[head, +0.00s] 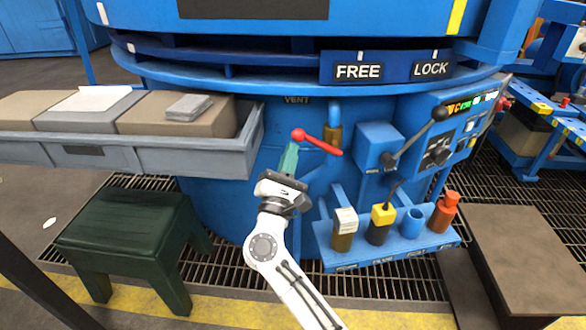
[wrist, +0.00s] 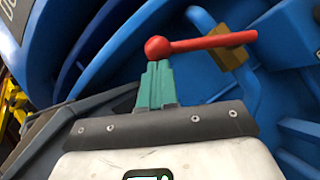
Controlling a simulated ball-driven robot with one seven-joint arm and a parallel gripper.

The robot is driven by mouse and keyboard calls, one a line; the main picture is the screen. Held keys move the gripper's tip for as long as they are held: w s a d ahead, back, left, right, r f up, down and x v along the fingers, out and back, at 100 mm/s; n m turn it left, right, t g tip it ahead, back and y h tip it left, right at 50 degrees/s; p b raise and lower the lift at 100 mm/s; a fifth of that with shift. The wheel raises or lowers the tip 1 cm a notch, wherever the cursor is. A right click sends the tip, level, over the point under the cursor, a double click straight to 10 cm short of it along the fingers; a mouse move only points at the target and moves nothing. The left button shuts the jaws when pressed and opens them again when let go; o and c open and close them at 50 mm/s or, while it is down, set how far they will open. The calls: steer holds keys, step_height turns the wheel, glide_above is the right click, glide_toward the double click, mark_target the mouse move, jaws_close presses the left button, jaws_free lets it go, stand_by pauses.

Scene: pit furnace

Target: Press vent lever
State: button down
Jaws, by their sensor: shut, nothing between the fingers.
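The vent lever (head: 318,142) is a red bar with a round red ball at its left end, on the blue furnace front below the "VENT" label. In the head view the bar slopes down to the right from the ball. In the wrist view the lever (wrist: 205,43) runs right from the ball toward a brass-coloured block. My gripper (head: 289,150) has green fingers and is shut and empty. Its fingertips (wrist: 158,66) are right at the ball, just below it in the wrist view. I cannot tell whether they touch it.
A grey tray (head: 140,155) with brown blocks juts out at left, above a dark green stool (head: 130,235). A blue shelf (head: 390,255) with several small items sits right of my arm. A control box (head: 378,147) with a black-knobbed lever (head: 415,135) is at right.

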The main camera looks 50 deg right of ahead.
mark_target(304, 132)
steer(key=r+m+g, duration=0.1)
steer(key=r+m, duration=0.1)
steer(key=m, duration=0.1)
steer(key=s+d+r+m+g, duration=0.1)
steer(key=r+m+g, duration=0.1)
steer(key=m, duration=0.1)
steer(key=s+d+r+m+g+y, duration=0.1)
steer(key=m+g, duration=0.1)
steer(key=m, duration=0.1)
steer(key=shift+r, duration=0.4)
steer(key=shift+s+d+r+m+g+y, duration=0.65)
steer(key=shift+s+d+m, duration=0.2)
steer(key=shift+m, duration=0.5)
steer(key=shift+s+d+r+m+g+y, duration=0.55)
steer(key=shift+s+d+r+m+y, duration=0.2)
steer(key=shift+m, duration=0.6)
steer(key=shift+s+d, duration=0.1)
steer(key=shift+d, duration=0.05)
